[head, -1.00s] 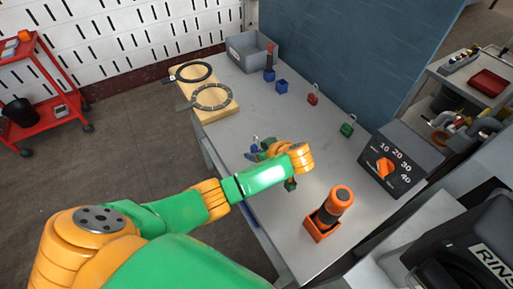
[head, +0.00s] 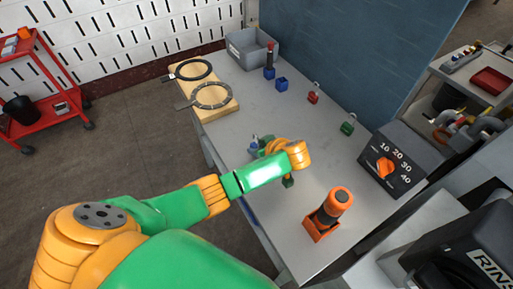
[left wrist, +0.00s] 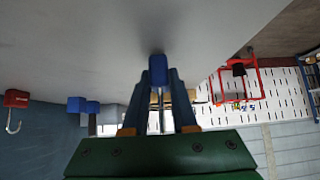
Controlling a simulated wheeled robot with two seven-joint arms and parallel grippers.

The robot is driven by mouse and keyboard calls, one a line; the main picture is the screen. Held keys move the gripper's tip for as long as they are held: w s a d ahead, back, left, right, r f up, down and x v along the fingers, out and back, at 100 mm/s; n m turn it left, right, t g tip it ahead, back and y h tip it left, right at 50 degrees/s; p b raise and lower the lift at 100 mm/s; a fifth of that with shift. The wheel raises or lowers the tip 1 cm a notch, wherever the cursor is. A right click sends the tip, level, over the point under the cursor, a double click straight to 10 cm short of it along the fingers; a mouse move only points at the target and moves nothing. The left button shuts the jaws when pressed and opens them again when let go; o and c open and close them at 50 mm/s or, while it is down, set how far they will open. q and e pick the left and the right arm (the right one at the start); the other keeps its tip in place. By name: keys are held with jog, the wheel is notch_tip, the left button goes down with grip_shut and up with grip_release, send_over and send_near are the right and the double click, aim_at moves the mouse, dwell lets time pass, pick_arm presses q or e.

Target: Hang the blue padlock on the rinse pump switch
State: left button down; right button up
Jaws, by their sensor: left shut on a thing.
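My left gripper (left wrist: 159,88) is shut on the blue padlock (left wrist: 158,68), whose body sits between the blue fingertips in the left wrist view, with a thin shackle piece between the fingers. In the head view the left gripper (head: 256,148) is low over the near left part of the table, largely hidden by my wrist; the padlock is too small there to make out clearly. A black housing (head: 465,235) lettered "RINS" is cut off at the lower right; no switch shows clearly on it. My right gripper is not in view.
A grey table (head: 300,130) carries a red padlock (head: 313,97), a green padlock (head: 347,127), blue blocks, a grey bin (head: 250,48) and a wooden board with rings. An orange-black handled piece (head: 325,215) and a dial box (head: 395,165) stand between gripper and housing.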

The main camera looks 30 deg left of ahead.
pick_arm(q)
notch_tip(320, 180, up, 8)
jog(key=s+d+f+p, duration=0.1)
jog(key=s+p, duration=0.1)
jog(key=p, duration=0.7)
jog(key=s+d+r+b, duration=0.1)
jog(key=s+d+r, duration=0.4)
jog(key=s, duration=0.5)
jog(key=shift+d+r, duration=0.3)
jog(key=shift+d, duration=0.15)
